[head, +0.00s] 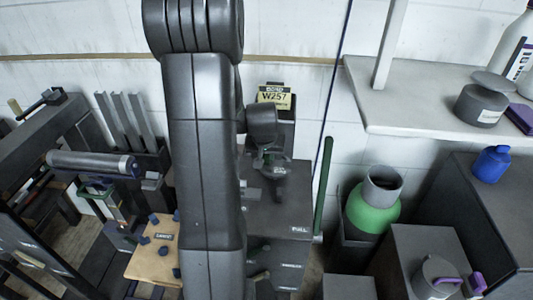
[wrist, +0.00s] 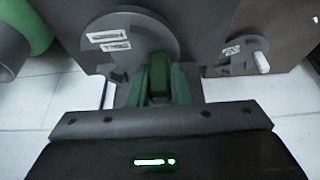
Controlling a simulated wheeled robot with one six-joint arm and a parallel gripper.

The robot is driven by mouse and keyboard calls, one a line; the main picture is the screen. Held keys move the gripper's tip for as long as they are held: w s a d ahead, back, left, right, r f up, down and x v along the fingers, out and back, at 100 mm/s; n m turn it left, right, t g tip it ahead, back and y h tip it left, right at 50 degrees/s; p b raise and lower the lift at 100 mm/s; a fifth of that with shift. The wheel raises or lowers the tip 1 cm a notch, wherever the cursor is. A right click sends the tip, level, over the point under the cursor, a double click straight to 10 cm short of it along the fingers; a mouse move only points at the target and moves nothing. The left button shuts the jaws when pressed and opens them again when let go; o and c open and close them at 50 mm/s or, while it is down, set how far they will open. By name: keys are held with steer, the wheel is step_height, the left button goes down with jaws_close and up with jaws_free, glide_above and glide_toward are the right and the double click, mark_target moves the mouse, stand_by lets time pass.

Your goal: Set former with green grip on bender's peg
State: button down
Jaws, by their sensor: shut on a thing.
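My gripper (wrist: 160,88) is shut on the upright green grip (wrist: 159,76) of the former, a flat grey disc (wrist: 128,38) with two white labels. In the wrist view the disc is over a dark grey surface; I cannot tell whether it touches it. A smaller grey round plate (wrist: 238,56) with a short pale peg (wrist: 262,62) lies to the right in the wrist view, apart from the disc. It looks like the bender's peg, but I cannot be sure. In the head view my gripper (head: 272,163) is small and dark above a grey cabinet; my arm hides much there.
The grey cabinet (head: 293,215) bears a PULL label. A W257 sign (head: 275,97) stands behind it. A green gas bottle (head: 372,208) stands to its right. A white shelf (head: 430,95) overhangs the right. A wooden board (head: 152,262) and a cluttered rack are at left.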

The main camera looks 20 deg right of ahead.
mark_target(266, 164)
steer(key=shift+f+b, duration=1.65)
steer(key=shift+f, duration=0.65)
steer(key=shift+f+b, duration=0.25)
steer(key=shift+b, duration=0.25)
steer(key=c, duration=1.2)
jaws_free()
steer(key=shift+c, duration=0.2)
steer(key=shift+s, duration=0.1)
steer(key=v, duration=1.3)
steer(key=shift+r, duration=0.4)
steer(key=shift+s+f, duration=0.1)
steer(key=x, duration=1.3)
steer(key=shift+f, duration=0.35)
steer(key=shift+r, duration=0.1)
